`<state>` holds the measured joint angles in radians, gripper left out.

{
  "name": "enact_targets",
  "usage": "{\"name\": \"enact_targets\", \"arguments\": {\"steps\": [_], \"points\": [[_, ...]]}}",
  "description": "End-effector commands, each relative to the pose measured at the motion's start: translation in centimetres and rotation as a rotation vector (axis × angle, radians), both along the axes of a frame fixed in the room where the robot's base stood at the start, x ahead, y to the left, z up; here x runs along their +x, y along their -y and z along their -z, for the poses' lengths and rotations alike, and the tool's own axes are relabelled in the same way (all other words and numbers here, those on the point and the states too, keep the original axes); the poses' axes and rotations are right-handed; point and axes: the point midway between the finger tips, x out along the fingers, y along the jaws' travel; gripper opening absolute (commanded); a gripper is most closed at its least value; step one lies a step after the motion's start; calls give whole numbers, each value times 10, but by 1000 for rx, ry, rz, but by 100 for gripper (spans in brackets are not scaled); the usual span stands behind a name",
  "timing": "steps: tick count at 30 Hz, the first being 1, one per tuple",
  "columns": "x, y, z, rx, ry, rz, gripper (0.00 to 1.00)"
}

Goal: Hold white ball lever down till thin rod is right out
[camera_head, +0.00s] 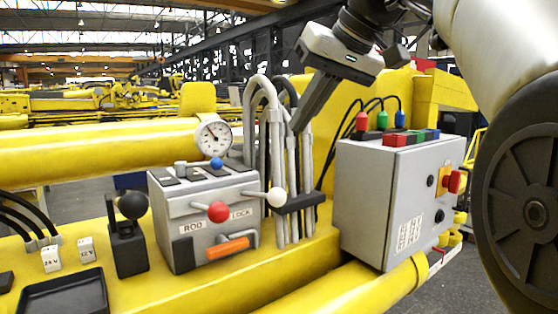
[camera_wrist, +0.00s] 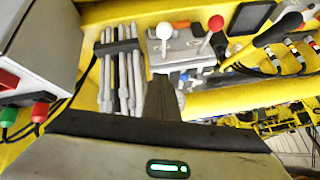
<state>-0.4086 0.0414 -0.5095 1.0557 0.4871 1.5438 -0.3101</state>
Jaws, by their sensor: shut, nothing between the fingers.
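The white ball lever (camera_head: 277,196) sticks out from the right side of the grey valve box (camera_head: 187,245), beside the LOCK label. The white ball also shows in the wrist view (camera_wrist: 164,31), beyond my fingertips. My gripper (camera_head: 301,126) is shut and empty, pointing down above and slightly right of the lever, in front of the grey hoses. In the wrist view its closed fingers (camera_wrist: 163,95) are apart from the white ball. I cannot clearly make out the thin rod in either view.
A red ball lever (camera_head: 218,212) stands just left of the white one, near the ROD label. The grey control box (camera_head: 375,205) with a red knob stands right of the hoses (camera_head: 278,165). A gauge (camera_head: 213,136) stands behind.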

Motion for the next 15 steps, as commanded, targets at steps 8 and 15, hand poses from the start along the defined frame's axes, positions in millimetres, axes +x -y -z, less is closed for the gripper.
{"name": "enact_targets", "arguments": {"steps": [8, 15], "points": [[19, -17, 35, -1, -5, -2, 0], [43, -38, 74, -1, -3, -2, 0]]}}
